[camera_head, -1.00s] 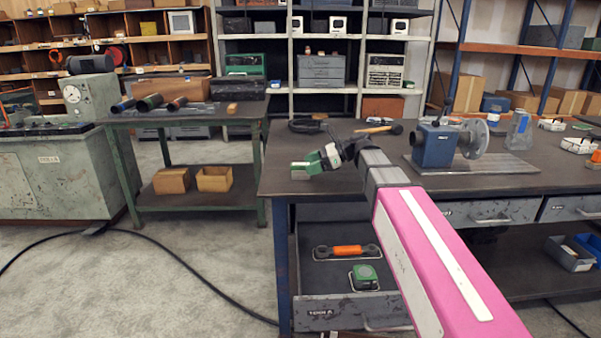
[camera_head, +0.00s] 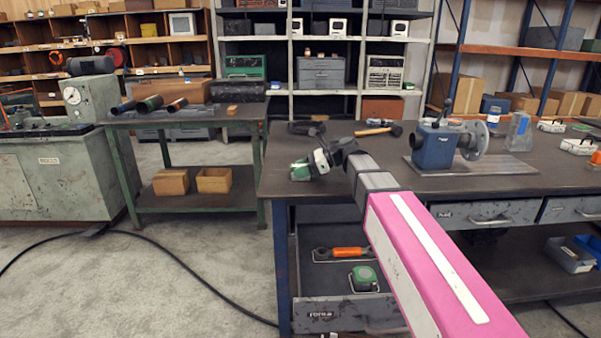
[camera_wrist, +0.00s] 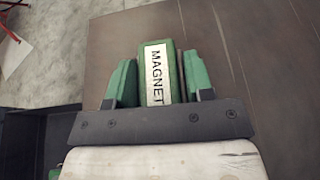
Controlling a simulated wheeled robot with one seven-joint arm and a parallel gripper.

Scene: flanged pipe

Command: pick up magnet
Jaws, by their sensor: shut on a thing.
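The magnet (camera_wrist: 159,77) is a green block with a white label reading MAGNET. In the wrist view it sits between the two green fingers of my gripper (camera_wrist: 160,82), which is shut on it. In the head view my gripper (camera_head: 308,169) is at the left end of the dark workbench, just over its top. The magnet is hard to tell apart from the green fingers there. I cannot tell from these frames whether it touches the bench.
On the workbench (camera_head: 330,188), a hammer (camera_head: 380,130) lies behind my arm and a blue flanged fixture (camera_head: 434,146) stands to the right. An open drawer below holds an orange-handled tool (camera_head: 347,252) and a green tape measure (camera_head: 363,275).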

